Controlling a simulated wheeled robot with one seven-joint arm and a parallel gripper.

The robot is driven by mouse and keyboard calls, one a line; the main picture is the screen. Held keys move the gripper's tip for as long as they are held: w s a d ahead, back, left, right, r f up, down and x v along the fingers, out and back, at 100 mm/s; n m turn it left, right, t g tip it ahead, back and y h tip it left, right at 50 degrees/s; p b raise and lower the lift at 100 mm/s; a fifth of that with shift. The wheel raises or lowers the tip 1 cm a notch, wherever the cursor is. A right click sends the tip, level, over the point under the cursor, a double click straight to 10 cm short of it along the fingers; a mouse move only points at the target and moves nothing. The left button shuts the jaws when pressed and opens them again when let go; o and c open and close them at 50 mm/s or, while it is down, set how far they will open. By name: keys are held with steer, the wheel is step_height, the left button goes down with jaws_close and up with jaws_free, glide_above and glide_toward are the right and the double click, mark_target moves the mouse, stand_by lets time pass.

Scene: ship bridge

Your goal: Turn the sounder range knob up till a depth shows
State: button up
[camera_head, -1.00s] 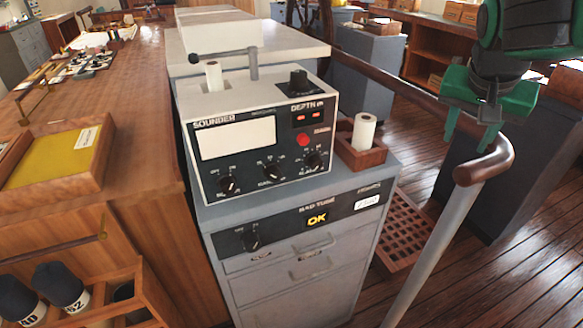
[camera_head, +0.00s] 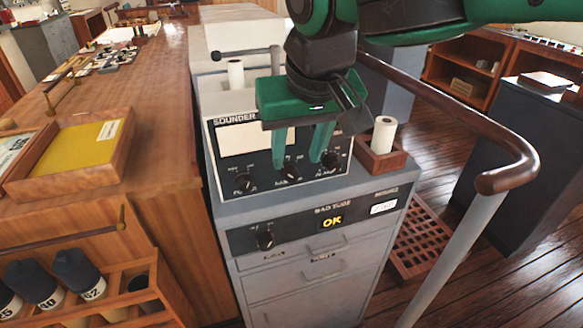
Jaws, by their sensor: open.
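The sounder (camera_head: 222,150) is a pale box with a black front panel, standing on a grey cabinet. Its lower row has three black knobs: left (camera_head: 242,182), middle (camera_head: 290,173) and right (camera_head: 330,159). Their small labels are too blurred to tell surely which is range. My green gripper (camera_head: 298,164) is open and empty in front of the panel, pointing down. Its fingertips appear just above and either side of the middle knob, the right one near the right knob. I cannot tell whether they touch. The gripper hides the depth display and part of the white screen.
A wooden holder (camera_head: 385,164) with a white paper roll (camera_head: 383,135) stands right of the sounder. A brown handrail (camera_head: 505,180) curves at the right. A wooden desk lies left.

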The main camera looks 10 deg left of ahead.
mark_target(292, 174)
steer(key=x, duration=0.6)
steer(key=shift+w+f, duration=0.1)
steer(key=shift+f, duration=0.15)
jaws_close()
steer(key=shift+a, duration=0.35)
steer(key=shift+d, duration=0.3)
